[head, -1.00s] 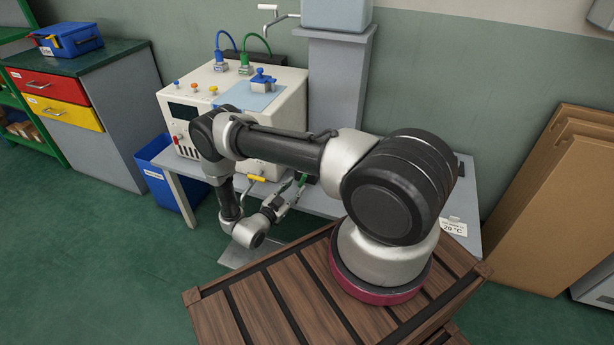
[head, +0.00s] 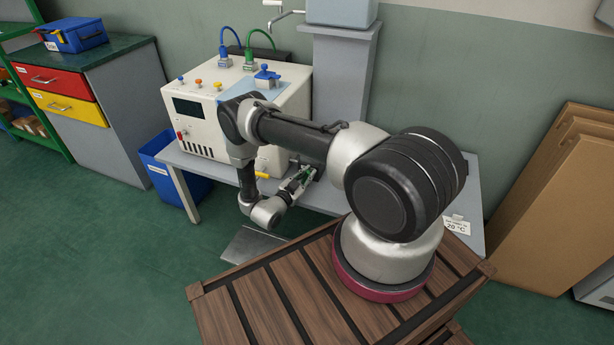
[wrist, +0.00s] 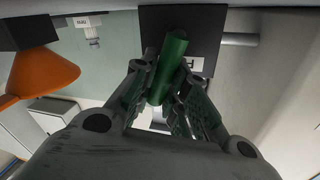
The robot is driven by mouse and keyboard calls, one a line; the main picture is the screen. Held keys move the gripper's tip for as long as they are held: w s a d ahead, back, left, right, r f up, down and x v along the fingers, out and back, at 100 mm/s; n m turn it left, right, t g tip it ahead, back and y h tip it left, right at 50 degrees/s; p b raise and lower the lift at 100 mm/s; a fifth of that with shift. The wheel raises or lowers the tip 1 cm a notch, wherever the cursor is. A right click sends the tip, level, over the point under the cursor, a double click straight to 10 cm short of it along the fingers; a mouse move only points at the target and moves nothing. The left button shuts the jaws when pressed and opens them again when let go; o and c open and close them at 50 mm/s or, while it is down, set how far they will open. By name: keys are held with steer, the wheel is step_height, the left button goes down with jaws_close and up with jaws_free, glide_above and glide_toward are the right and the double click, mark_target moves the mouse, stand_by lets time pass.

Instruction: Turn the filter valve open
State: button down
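A green bar-shaped handle (wrist: 168,66) stands out from a dark square block (wrist: 205,32) in the wrist view. I take it to be the filter valve's handle, though no readable label confirms this. It is tilted a little, its upper end to the right. My gripper (wrist: 170,76) has its two fingers drawn in on either side of the handle, and the handle fills the space between the fingertips. In the head view my gripper (head: 302,178) is at the bench beside the cream machine, and the valve there is mostly hidden by my arm.
A grey pipe (wrist: 239,40) runs right from the block. An orange cone-shaped part (wrist: 40,78) is close on the left. The cream machine (head: 196,112) stands on the grey bench (head: 462,205). A blue bin (head: 166,172) is left of it. Cardboard panels (head: 548,205) lean at the right.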

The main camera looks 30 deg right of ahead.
mark_target(313, 190)
steer(key=shift+m, duration=0.3)
steer(key=m, duration=0.2)
steer(key=shift+s+d+f+m+y, duration=0.3)
steer(key=shift+s+y, duration=0.1)
steer(key=m, duration=0.2)
steer(key=f+m, duration=0.1)
steer(key=shift+s+d+y, duration=0.3)
steer(key=shift+s+y, duration=0.05)
steer(key=shift+y, duration=0.05)
steer(key=m, duration=0.1)
steer(key=f+m+y, duration=0.1)
steer(key=m, duration=0.3)
steer(key=shift+s+d+f+t, duration=0.15)
steer(key=shift+s+f+t, duration=0.15)
steer(key=shift+f+t, duration=0.1)
steer(key=c, duration=1.4)
jaws_free()
